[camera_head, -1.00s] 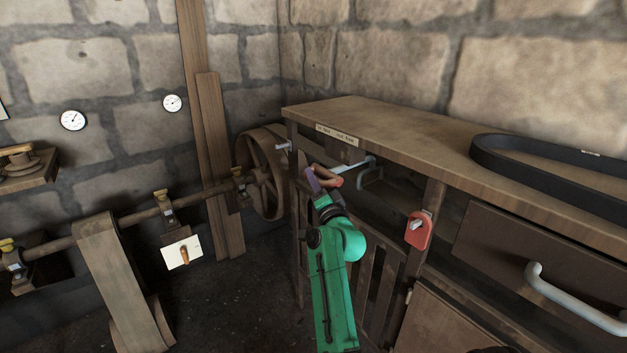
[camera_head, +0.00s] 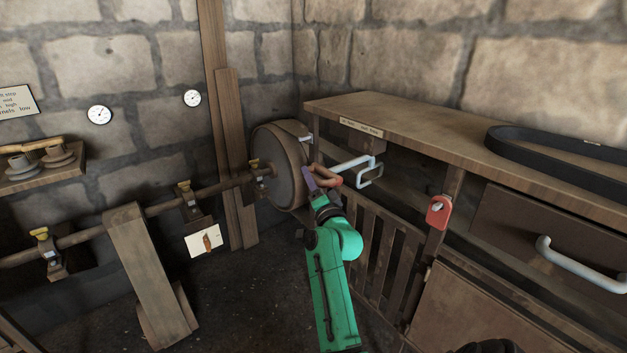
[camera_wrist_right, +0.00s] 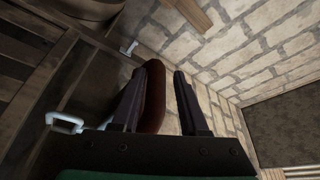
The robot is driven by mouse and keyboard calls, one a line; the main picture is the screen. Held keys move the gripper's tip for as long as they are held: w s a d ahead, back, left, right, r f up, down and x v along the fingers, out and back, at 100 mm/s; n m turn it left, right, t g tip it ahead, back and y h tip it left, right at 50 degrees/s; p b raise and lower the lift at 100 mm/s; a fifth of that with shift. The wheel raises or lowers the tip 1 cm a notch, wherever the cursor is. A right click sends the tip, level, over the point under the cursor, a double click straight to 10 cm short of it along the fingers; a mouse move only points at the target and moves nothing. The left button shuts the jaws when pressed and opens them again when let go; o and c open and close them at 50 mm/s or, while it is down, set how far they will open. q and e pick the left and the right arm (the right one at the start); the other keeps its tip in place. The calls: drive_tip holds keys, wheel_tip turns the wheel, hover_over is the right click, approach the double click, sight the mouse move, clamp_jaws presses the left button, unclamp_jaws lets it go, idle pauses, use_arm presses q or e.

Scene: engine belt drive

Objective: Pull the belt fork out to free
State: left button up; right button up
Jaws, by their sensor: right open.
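The belt fork (camera_head: 352,164) is a pale blue-grey bar with a bent loop under the bench's left end. A red-brown grip (camera_head: 328,179) shows at its near end. In the right wrist view the brown grip (camera_wrist_right: 153,95) lies between my fingers, close beside the left one, with the pale loop (camera_wrist_right: 68,121) at left. My right gripper (camera_head: 318,177) is open around the grip; I cannot tell whether a finger touches it. The pulley (camera_head: 277,166) stands left of the bench on a long shaft (camera_head: 222,186). My left gripper is not in view.
The wooden bench (camera_head: 420,125) carries a black belt (camera_head: 545,158). A red lock-like plate (camera_head: 438,212) hangs on its front, beside a drawer handle (camera_head: 580,268). A slatted gate (camera_head: 378,245) is behind my arm. A card (camera_head: 203,240) hangs below the shaft. Floor shows at lower left.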

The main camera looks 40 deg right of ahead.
drive_tip(key=shift+o, duration=0.2)
drive_tip(key=shift+w+a, duration=0.1)
drive_tip(key=shift+w, duration=0.05)
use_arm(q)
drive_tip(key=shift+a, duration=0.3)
use_arm(e)
drive_tip(key=shift+s+f, duration=0.1)
drive_tip(key=shift+s, duration=0.3)
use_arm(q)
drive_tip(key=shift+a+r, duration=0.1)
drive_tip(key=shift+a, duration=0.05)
use_arm(e)
drive_tip(key=v, duration=1.4)
drive_tip(key=shift+w, duration=0.1)
